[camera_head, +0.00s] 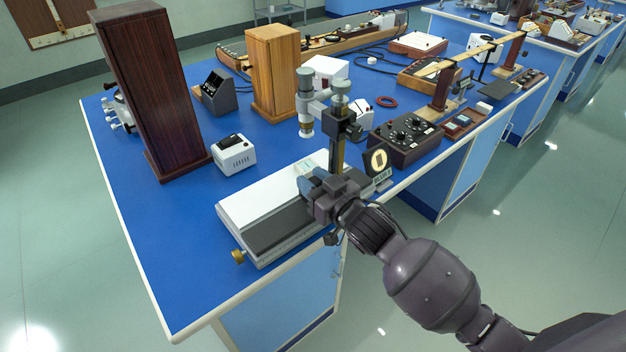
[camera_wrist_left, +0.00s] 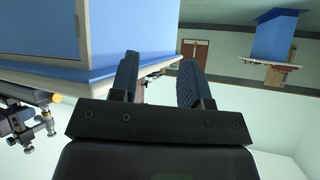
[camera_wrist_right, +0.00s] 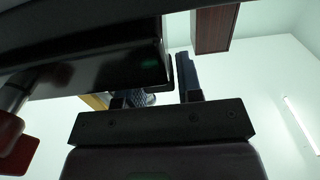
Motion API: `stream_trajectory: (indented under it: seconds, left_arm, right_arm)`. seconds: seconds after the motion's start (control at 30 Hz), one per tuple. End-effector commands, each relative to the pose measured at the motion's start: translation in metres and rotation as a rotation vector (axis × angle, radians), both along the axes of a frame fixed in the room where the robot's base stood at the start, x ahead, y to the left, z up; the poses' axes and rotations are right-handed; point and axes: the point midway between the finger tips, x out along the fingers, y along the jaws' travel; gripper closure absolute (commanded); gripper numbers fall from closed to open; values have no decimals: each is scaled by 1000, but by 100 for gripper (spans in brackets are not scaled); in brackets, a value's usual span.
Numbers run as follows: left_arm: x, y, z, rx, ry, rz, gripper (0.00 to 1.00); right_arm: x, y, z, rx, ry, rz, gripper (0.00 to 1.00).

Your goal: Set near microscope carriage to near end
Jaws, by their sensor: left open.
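The near microscope stands on a bed with a white plate (camera_head: 262,190) and a dark strip, with a brass knob (camera_head: 238,256) at the bed's near-left end. In the right wrist view, a dark block (camera_wrist_right: 100,72) partly covers one finger of the right gripper (camera_wrist_right: 165,75). My left gripper (camera_wrist_left: 158,70) is open and empty, away from the microscope.
A framed sign (camera_head: 378,161) and a black dial box (camera_head: 406,138) stand close to the right of the column. A small white box (camera_head: 233,154) and a dark wooden cabinet (camera_head: 155,90) stand left. The blue bench top (camera_head: 180,255) is clear at the near left.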

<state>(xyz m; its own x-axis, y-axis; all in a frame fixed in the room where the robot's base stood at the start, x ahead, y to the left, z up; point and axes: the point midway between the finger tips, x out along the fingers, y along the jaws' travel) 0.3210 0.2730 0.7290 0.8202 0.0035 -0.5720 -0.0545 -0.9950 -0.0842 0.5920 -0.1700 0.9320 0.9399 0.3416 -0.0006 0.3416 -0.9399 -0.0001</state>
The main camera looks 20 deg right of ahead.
Motion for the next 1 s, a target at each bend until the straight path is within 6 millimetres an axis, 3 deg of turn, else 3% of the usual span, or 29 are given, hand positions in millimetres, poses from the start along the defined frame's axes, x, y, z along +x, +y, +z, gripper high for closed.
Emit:
stream_trajectory:
  seconds: [0.03,0.2,0.57,0.8,1.0]
  left_arm:
    - [0,0,0,0,0,0,57]
    - [0,0,0,0,-1,0,57]
    - [2,0,7,0,-10,0,57]
    - [4,1,20,0,-24,2,57]
    - [-3,3,19,2,-10,7,57]
  right_arm:
    - [0,0,0,0,0,0,74]
    - [0,0,0,0,0,0,100]
    - [-4,11,2,4,0,1,100]
    - [-19,51,4,9,-1,1,100]
    - [-33,91,4,7,1,0,100]
